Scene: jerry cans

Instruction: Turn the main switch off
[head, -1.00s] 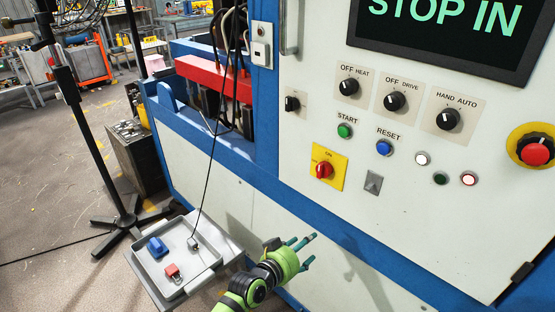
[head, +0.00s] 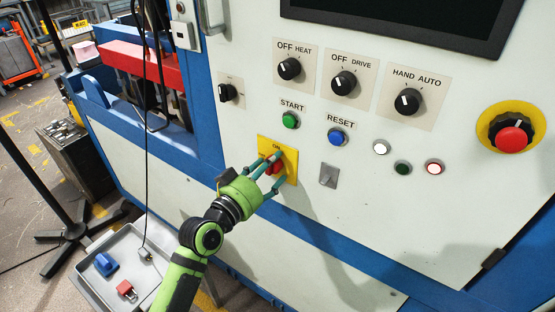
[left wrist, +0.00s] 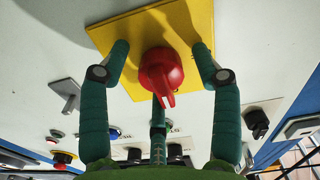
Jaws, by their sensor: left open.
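The main switch is a red rotary knob (left wrist: 162,74) on a yellow plate (head: 291,164) with the word ON above it, on the white machine panel. In the head view my left gripper (head: 272,173) is at the plate and partly covers the knob. In the left wrist view the gripper (left wrist: 160,85) is open, with its green fingers spread around the red knob and fingertips at or near the yellow plate. I cannot tell whether the fingers touch the knob. My right gripper is not in view.
Black selector knobs (head: 344,84), a green START button (head: 290,120), a blue RESET button (head: 337,137) and a red emergency button (head: 511,136) sit on the panel. A small metal hasp (head: 328,175) is right of the switch. A grey tray (head: 88,286) stands lower left. The dark screen (head: 400,20) is above.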

